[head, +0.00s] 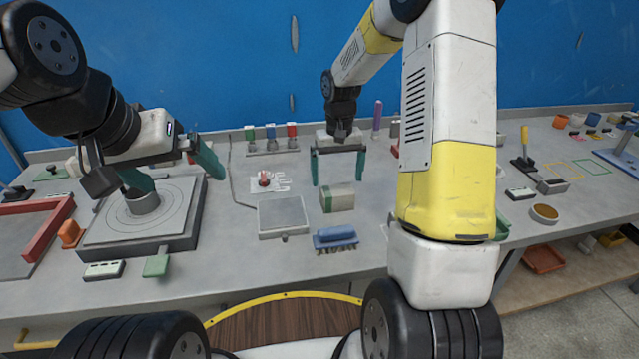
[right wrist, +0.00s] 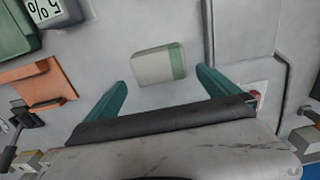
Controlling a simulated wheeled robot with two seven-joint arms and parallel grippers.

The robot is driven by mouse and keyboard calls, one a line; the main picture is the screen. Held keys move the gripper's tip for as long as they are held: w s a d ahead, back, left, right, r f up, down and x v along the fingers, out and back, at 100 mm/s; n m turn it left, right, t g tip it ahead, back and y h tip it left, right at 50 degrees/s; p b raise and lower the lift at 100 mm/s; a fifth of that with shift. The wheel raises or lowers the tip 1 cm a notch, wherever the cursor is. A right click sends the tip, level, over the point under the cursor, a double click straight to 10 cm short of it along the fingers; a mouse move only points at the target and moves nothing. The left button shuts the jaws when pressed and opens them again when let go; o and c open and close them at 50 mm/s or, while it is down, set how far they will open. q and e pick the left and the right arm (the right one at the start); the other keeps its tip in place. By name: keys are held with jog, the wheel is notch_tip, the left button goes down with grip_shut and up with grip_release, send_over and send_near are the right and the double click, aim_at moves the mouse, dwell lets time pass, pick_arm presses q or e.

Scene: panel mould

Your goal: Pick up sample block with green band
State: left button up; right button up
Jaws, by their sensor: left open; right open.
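The sample block (head: 342,197) is pale grey with a green band at one end. It lies on the bench near the middle of the head view, and shows whole in the right wrist view (right wrist: 155,66). My right gripper (head: 338,181) is open and empty, with its teal fingers pointing down just behind the block in the head view. In the right wrist view the block lies just beyond the fingertips (right wrist: 162,77), lined up with the gap between them. My left gripper (head: 182,180) is open and empty over a grey plate with rings at the left.
A grey square plate (head: 283,216) is left of the block. A blue brush (head: 335,238) lies in front of it. In the right wrist view an orange tray (right wrist: 38,82) lies to the left.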

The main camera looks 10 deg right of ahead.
aim_at(337, 190)
jog(key=f, duration=0.6)
jog(key=shift+s+f, duration=0.2)
jog(key=shift+s, duration=0.2)
jog(key=shift+c, duration=0.2)
jog(key=shift+r, duration=0.1)
jog(key=c, duration=1.7)
